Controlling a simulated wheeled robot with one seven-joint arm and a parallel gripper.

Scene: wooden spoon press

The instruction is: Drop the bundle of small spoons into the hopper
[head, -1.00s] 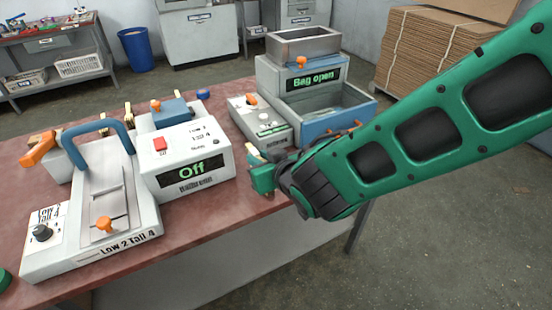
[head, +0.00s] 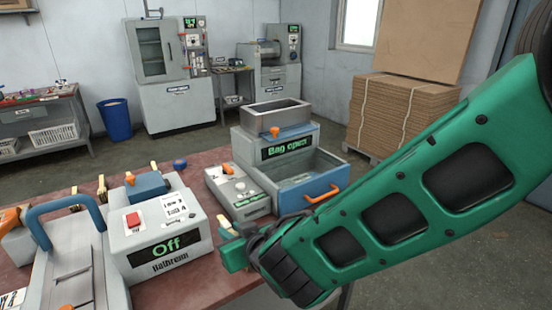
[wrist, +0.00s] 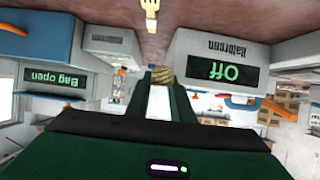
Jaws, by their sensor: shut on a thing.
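My gripper (head: 236,252) is shut on a bundle of small spoons; its pale ends (head: 226,224) barely show in the head view. In the wrist view the twine-wrapped bundle (wrist: 163,75) sits between the two green fingers (wrist: 158,90). The hopper (head: 276,118) is an open-topped grey metal box on top of the machine whose display reads "Bag open" (head: 290,148). My gripper is in front of that machine, lower and to the left of the hopper in the head view. The hopper's inside is mostly hidden.
The machine reading "Off" (head: 165,240) stands close left of my gripper. A small control box (head: 237,190) and a blue-fronted tray with an orange handle (head: 310,190) flank the way to the hopper. A wooden fork (wrist: 150,14) shows in the wrist view. Stacked cardboard (head: 400,115) stands behind.

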